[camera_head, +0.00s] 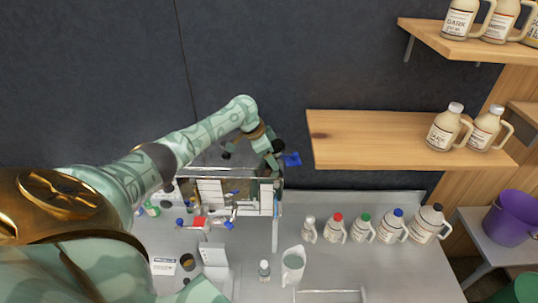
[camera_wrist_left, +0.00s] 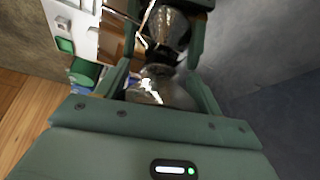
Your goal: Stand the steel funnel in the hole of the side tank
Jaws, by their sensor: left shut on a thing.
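My left gripper (camera_head: 270,152) is at the right end of the steel evaporator (camera_head: 190,188), in front of the dark wall. In the left wrist view my left gripper (camera_wrist_left: 158,65) is shut on a shiny steel piece, the steel funnel (camera_wrist_left: 157,86), which sits between the fingers. In the head view I cannot make the funnel out behind the gripper and arm. A reflective steel surface shows just past the fingers in the left wrist view; I cannot tell whether it is the side tank. The tank's hole is not visible. My right gripper is not in view.
A wooden shelf (camera_head: 400,140) with jugs is right of the gripper. Several capped jugs (camera_head: 362,227) stand on the steel bench (camera_head: 330,270). A white pitcher (camera_head: 293,265) and small bottle (camera_head: 264,270) stand in front. The bench's front right is clear. A purple bucket (camera_head: 511,218) stands far right.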

